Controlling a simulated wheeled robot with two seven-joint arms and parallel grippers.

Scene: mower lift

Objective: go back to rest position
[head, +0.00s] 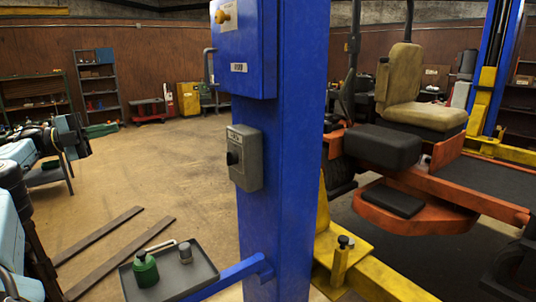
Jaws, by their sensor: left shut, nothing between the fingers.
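My left gripper (74,138) is at the left of the head view, raised over the floor and well left of the blue lift post. It is shut with nothing in it and touches nothing. My left arm comes in from the left edge. My right gripper does not show; a dark shape at the lower right edge is cut off and hard to make out.
The blue lift post (290,180) stands mid-view with a grey switch box (246,158). A tray (205,273) on its arm holds a green bottle (146,271) and a grey cup (185,252). An orange mower (405,215) stands right. Open floor (165,170) lies left.

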